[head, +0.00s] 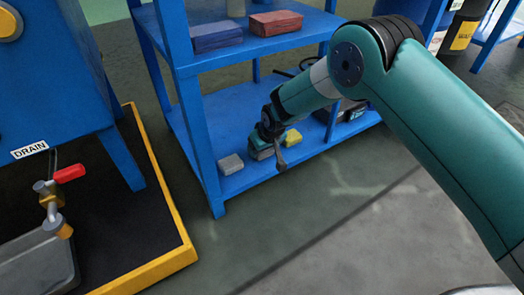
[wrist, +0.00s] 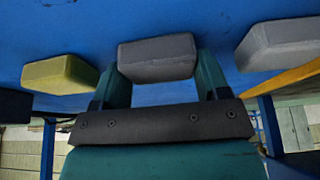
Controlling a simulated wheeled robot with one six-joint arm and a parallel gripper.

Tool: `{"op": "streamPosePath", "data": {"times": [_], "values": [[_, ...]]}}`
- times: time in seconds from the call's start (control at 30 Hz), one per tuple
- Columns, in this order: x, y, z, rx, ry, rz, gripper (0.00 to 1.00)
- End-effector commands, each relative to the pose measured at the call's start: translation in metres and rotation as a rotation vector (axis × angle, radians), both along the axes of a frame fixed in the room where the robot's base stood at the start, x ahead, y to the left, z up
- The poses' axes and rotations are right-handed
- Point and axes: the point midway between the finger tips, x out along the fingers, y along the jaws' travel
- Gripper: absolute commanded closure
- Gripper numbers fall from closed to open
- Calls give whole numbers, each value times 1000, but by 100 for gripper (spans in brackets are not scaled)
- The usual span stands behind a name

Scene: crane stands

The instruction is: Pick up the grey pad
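In the wrist view a dark grey pad (wrist: 157,58) lies on the blue shelf board between the two fingers of my gripper (wrist: 157,80). The fingers stand wide apart, one close to each end of the pad; I see no clear grip on it. A lighter grey pad (wrist: 281,43) lies apart to the right, outside the fingers. In the head view that lighter pad (head: 231,164) sits at the left front of the lower shelf. My gripper (head: 268,145) is low over the shelf to its right, and partly hides the dark pad.
A yellow pad (head: 293,137) lies just right of my gripper, and also shows in the wrist view (wrist: 60,74). The blue rack (head: 200,140) has a post at the left and an upper shelf with a blue block (head: 216,36) and a red block (head: 275,23).

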Motion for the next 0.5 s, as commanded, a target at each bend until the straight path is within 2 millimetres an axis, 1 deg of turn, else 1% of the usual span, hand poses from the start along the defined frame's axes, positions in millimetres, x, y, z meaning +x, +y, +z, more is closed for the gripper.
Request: {"op": "streamPosePath", "data": {"times": [0.3, 0.5], "values": [[0, 0, 1, 0, 0, 0, 54], [0, 0, 11, 0, 0, 0, 54]]}}
